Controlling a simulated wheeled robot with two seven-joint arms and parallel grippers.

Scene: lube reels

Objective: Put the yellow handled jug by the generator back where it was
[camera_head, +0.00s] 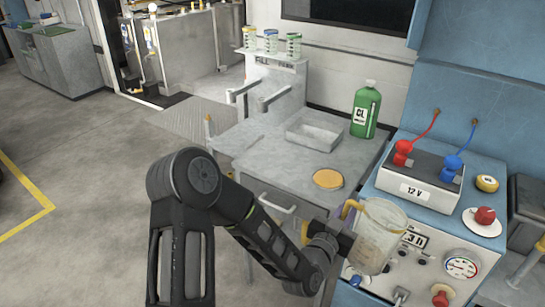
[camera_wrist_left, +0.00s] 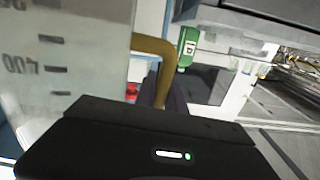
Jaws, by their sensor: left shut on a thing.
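The clear jug (camera_head: 380,238) with a yellow handle is held up in front of the blue and white generator panel (camera_head: 470,235). My left gripper (camera_head: 345,220) is shut on its handle. The jug looks upright or nearly so and hides part of the panel. In the left wrist view the jug's wall with grey measuring marks (camera_wrist_left: 55,70) fills the left side, and the yellow handle (camera_wrist_left: 150,45) runs down into the gripper. My right gripper is not in view.
A small shelf with several lidded jars (camera_head: 271,41) stands behind. On the generator are a 12 V box (camera_head: 420,183) with red and blue clamps and a red knob (camera_head: 485,215).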

